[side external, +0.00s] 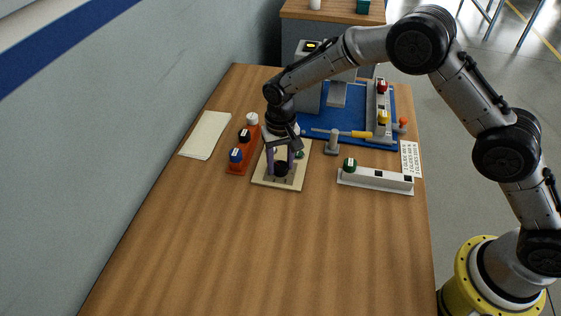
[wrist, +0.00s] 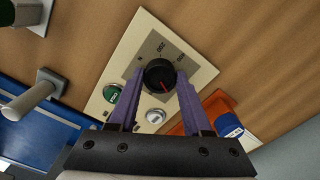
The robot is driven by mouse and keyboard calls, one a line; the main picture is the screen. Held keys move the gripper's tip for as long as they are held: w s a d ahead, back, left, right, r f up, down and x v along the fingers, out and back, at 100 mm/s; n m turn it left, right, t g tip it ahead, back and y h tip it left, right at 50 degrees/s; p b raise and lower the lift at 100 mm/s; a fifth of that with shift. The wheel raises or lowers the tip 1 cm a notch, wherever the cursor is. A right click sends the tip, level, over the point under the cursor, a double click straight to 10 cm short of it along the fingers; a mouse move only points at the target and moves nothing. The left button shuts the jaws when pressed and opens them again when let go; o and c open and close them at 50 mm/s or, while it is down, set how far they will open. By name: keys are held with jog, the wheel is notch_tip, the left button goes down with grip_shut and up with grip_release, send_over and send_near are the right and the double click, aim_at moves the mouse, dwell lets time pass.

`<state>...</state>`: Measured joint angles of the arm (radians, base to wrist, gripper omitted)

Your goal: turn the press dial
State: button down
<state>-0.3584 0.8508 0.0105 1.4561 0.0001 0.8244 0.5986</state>
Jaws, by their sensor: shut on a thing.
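The press dial is a round black knob (wrist: 160,75) with a red pointer line, on a grey plate of a cream panel (wrist: 205,72). In the side external view the dial (side external: 281,169) sits at the near part of the panel (side external: 295,185). My gripper (wrist: 158,82) has its two purple fingers on either side of the dial, shut on it. The gripper also shows in the side external view (side external: 281,168), pointing down at the panel. A green button (wrist: 112,93) and a pale round button (wrist: 155,116) are on the same panel. Part of the dial's scale is hidden.
A red rack (side external: 240,160) with blue, black and white-topped pieces stands left of the panel. A white rack (side external: 385,182) with a green-topped piece stands right. The near table is clear.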

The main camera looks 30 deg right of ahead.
aim_at(280, 165)
jog(key=shift+n, duration=0.4)
jog(key=n, duration=0.4)
jog(key=shift+r+n, duration=0.1)
jog(key=shift+n, duration=2.4)
jog(key=shift+c, duration=1.7)
grip_release()
notch_tip(280, 165, up, 14)
